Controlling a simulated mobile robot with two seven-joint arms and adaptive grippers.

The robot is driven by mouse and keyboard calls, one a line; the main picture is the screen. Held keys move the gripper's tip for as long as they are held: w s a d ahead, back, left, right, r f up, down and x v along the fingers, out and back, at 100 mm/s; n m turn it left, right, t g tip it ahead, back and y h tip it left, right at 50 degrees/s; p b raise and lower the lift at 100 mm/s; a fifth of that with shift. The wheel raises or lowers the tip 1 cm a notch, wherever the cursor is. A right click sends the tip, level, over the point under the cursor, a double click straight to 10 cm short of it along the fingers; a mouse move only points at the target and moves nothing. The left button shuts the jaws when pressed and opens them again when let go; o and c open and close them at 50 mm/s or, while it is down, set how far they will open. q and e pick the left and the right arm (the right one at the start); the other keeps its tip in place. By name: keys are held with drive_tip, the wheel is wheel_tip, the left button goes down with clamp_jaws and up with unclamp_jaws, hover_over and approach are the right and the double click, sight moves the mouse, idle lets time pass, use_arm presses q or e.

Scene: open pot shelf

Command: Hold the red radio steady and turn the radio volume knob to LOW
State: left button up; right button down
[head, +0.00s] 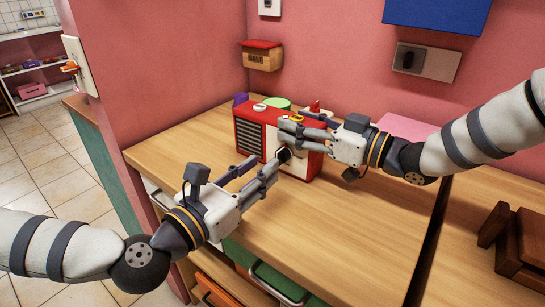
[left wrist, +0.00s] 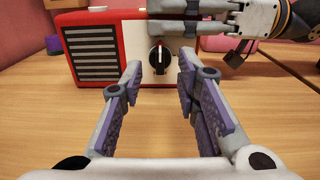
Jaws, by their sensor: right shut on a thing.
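The red radio (head: 244,136) stands on the wooden counter, with a dark slatted grille on its left and a pale panel on its right. Its black volume knob (head: 284,156) is low on the pale panel. In the left wrist view the knob (left wrist: 158,56) has a white pointer mark standing about vertical; I cannot read any label. My right gripper (head: 290,130) is shut on the radio at its right part, its fingers across the upper front. My left gripper (head: 262,172) is open and empty in front of the radio. Its fingertips lie either side of the knob in the wrist view, apart from it.
Behind the radio are a green round thing (head: 277,103) and a purple one (head: 240,98). A wooden box with a red lid (head: 262,56) hangs on the pink wall. A brown wooden thing (head: 518,245) sits at right. The counter's front middle (head: 345,230) is clear.

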sight(276, 154)
use_arm(q)
drive_tip(key=x, duration=0.5)
drive_tip(key=shift+c, duration=0.5)
clamp_jaws()
